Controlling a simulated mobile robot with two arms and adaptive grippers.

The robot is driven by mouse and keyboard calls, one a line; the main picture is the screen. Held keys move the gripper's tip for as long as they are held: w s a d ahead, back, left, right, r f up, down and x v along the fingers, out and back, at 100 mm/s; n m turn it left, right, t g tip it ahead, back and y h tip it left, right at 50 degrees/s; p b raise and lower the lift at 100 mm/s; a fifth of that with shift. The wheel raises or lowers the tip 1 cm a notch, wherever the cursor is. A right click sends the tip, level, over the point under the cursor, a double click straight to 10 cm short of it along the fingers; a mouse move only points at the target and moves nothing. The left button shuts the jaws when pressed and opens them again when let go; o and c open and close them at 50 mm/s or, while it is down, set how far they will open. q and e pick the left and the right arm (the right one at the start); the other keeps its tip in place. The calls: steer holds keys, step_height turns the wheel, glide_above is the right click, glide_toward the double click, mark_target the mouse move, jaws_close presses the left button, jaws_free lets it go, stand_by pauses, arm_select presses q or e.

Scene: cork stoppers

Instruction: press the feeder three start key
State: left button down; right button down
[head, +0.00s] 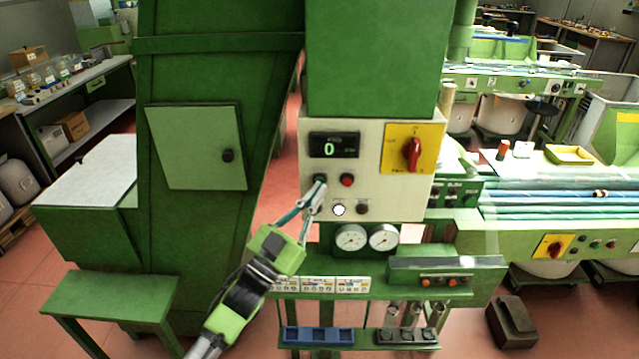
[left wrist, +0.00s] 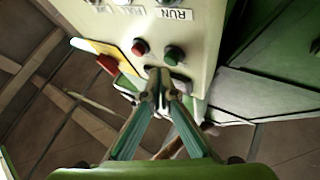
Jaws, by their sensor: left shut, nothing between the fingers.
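The control panel (head: 325,160) on the green machine carries a green key (head: 320,180) and a red key (head: 347,180) under a display (head: 334,145) reading 0. In the left wrist view the panel appears turned over, with the green key (left wrist: 174,54) by a RUN label (left wrist: 174,14) and the red key (left wrist: 140,46) beside it. No feeder number is readable. My left gripper (head: 319,190) is shut and empty, its fingertips near the green key in the head view. In the left wrist view the fingertips (left wrist: 162,74) appear just below it; I cannot tell whether they touch. My right gripper is out of view.
A white lamp or button (head: 338,209) and a dark knob (head: 362,207) sit lower on the panel. A red rotary switch (head: 412,154) is at its right. Two gauges (head: 367,239) and a green shelf (head: 390,284) are below. A green bench (head: 110,295) stands left.

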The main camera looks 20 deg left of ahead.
arm_select(q)
steer(key=shift+w+a, duration=0.1)
steer(key=shift+w, duration=0.15)
steer(key=shift+w+a, duration=0.1)
steer(key=shift+w, duration=0.3)
stand_by(0.7)
steer(key=shift+s, duration=0.1)
steer(key=shift+s+d, duration=0.25)
steer(key=shift+s, duration=0.5)
steer(key=s+p, duration=0.1)
steer(key=s, duration=0.1)
steer(key=s+d+p, duration=0.1)
steer(key=s, duration=0.1)
steer(key=shift+s+d, duration=0.2)
steer(key=shift+s, duration=0.15)
stand_by(0.5)
